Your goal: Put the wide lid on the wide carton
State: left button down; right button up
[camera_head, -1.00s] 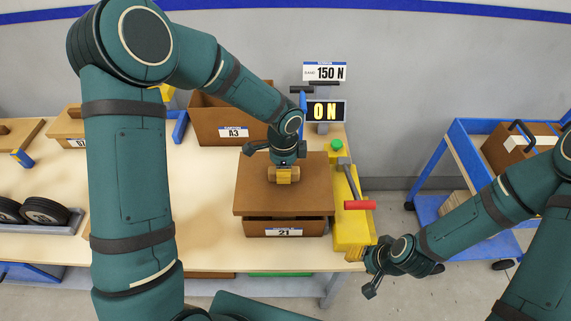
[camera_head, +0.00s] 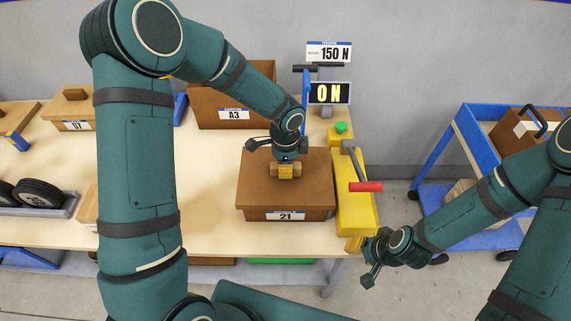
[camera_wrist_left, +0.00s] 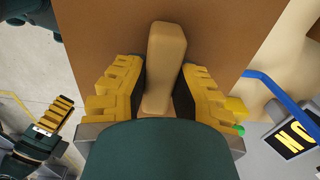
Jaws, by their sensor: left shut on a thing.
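The wide lid (camera_head: 312,170) is a flat brown board with a light wooden handle bar on top. It lies level on the brown wide carton (camera_head: 250,214) labelled 21, with no clear gap visible between them in the head view. My left gripper (camera_head: 286,170) is shut on the lid's handle from above. In the left wrist view the gripper's yellow fingers (camera_wrist_left: 160,85) stand on both sides of the handle, over the lid (camera_wrist_left: 225,35). My right gripper (camera_head: 373,262) hangs empty off the table's right front corner; its finger opening is unclear.
A yellow press (camera_head: 355,210) with a red-handled lever (camera_head: 365,187) stands close right of the carton. The display (camera_head: 329,93) reads ON. A brown bin A3 (camera_head: 215,110) stands behind. A blue cart (camera_head: 480,150) is at right. The table's front centre is clear.

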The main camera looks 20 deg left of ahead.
pick_arm(q)
jog(key=shift+f+b, duration=0.55)
jog(key=shift+f, duration=0.05)
jog(key=c, duration=0.8)
grip_release()
notch_tip(320, 180, up, 12)
jog(key=shift+r, duration=0.1)
jog(key=shift+s, duration=0.1)
